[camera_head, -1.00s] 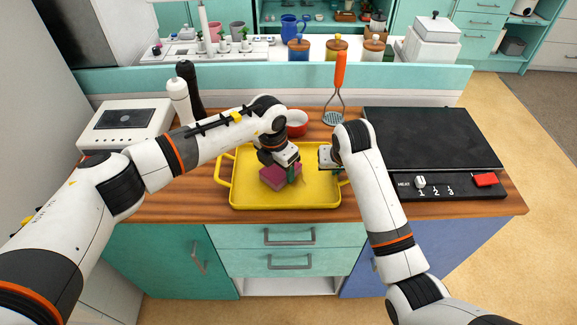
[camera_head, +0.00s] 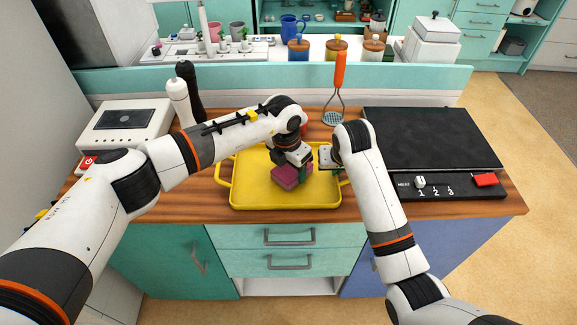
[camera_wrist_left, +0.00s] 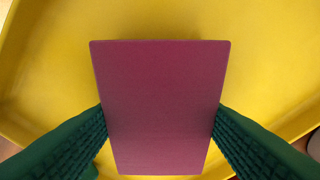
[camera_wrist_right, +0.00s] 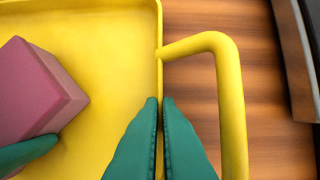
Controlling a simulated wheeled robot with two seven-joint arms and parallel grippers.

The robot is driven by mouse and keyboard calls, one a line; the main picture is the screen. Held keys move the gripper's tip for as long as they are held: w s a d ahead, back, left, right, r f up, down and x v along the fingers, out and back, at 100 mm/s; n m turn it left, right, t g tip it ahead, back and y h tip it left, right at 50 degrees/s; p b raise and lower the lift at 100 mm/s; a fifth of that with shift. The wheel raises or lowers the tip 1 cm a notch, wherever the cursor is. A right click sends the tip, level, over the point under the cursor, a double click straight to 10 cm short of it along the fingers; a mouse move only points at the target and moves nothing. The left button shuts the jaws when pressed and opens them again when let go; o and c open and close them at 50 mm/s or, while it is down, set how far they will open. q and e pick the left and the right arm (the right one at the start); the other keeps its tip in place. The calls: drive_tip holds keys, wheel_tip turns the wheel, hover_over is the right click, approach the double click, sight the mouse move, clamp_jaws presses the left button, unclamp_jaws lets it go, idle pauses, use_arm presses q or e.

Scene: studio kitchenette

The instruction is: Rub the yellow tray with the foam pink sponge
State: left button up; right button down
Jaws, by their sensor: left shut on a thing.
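The yellow tray (camera_head: 252,198) lies on the wooden counter with a looped handle at each side. My right gripper (camera_head: 330,165) is at the tray's right wall. In the right wrist view its fingers (camera_wrist_right: 160,102) close on the rim, one inside and one outside, beside the handle.
A black cooktop (camera_head: 432,140) lies right of the tray. A masher with an orange handle (camera_head: 340,72) stands behind it. A white device (camera_head: 125,125) and two tall mills (camera_head: 180,100) are at the left. A teal ledge (camera_head: 400,80) runs along the back.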

use_arm(q)
drive_tip(key=shift+r, duration=3.05)
use_arm(e)
drive_tip(key=c, duration=1.6)
unclamp_jaws()
drive_tip(key=shift+o, duration=0.2)
